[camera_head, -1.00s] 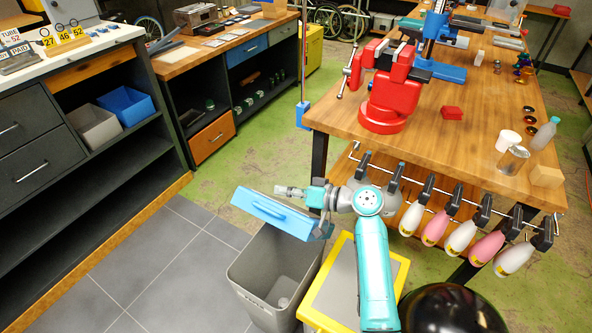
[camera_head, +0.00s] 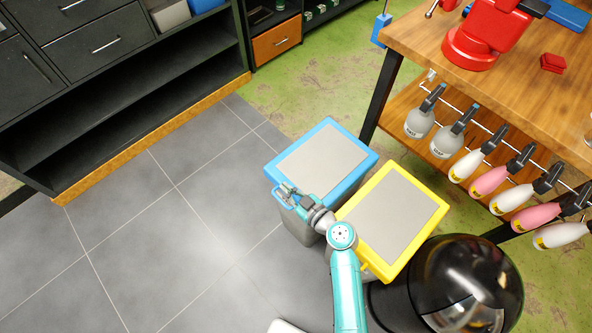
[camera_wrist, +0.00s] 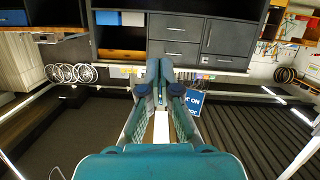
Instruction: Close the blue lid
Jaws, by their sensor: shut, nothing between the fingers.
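The blue lid (camera_head: 325,158), a blue rim around a grey panel, lies flat over the top of a grey bin (camera_head: 298,228) in the head view. It looks closed. My gripper (camera_head: 283,190) is at the lid's near left edge, by its blue handle. I cannot tell whether it touches the lid. In the wrist view my gripper's fingers (camera_wrist: 164,70) are together with nothing between them. The wrist view does not show the lid.
A yellow-rimmed bin lid (camera_head: 395,220) is close on the right of the blue one. A black round bin (camera_head: 465,285) stands nearer. The wooden workbench (camera_head: 415,42) with hanging spray bottles is behind and right. The grey tiled floor (camera_head: 180,240) on the left is clear.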

